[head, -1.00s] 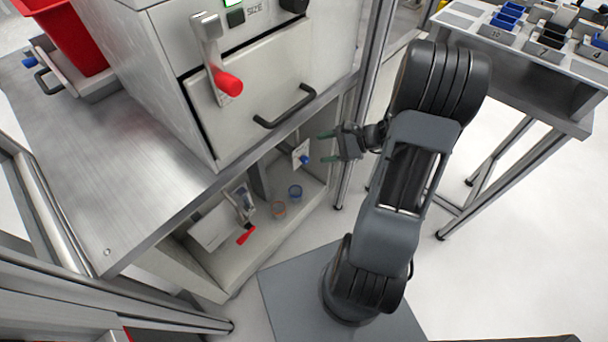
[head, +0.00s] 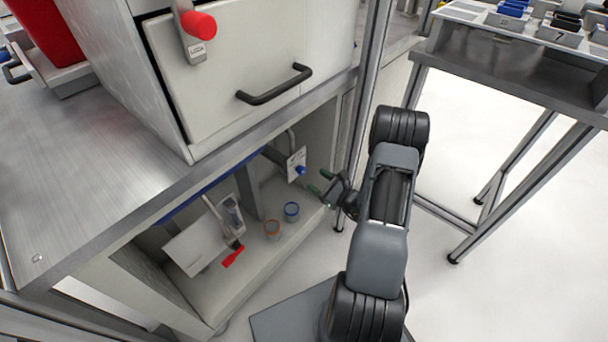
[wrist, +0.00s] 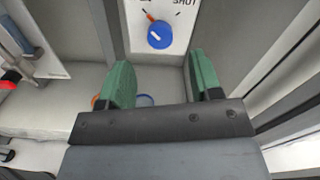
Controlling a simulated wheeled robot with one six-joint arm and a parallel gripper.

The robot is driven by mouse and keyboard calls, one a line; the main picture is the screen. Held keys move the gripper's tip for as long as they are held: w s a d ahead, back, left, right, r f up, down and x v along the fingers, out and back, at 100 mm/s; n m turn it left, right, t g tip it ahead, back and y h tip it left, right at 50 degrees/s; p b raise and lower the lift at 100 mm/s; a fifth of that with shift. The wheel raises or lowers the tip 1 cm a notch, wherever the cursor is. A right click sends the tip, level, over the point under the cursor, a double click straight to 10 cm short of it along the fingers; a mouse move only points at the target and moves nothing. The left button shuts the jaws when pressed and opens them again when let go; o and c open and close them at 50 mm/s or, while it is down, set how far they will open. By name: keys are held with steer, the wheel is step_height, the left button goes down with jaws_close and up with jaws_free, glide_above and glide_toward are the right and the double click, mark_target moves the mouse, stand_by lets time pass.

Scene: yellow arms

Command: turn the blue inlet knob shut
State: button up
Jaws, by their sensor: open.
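The blue inlet knob (head: 300,170) sits on a small white plate (head: 296,160) inside the open lower bay of the cabinet. In the wrist view the knob (wrist: 160,34) has a white line across it, and the plate above it carries an orange mark and the word SHUT. My gripper (head: 319,188) is open and empty, just right of and a little below the knob in the head view. In the wrist view its two green fingertips (wrist: 160,75) stand apart on either side of the knob's line, short of it and not touching it.
A red-handled lever (head: 233,256) and two small cups, one orange-rimmed (head: 272,229) and one blue-rimmed (head: 291,210), are in the bay. A drawer handle (head: 275,85) juts out above.

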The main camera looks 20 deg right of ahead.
mark_target(304, 172)
steer(key=shift+b+x, duration=0.55)
steer(key=shift+x, duration=2.6)
steer(key=shift+c, duration=0.4)
steer(key=c, duration=0.9)
steer(key=shift+o, duration=0.2)
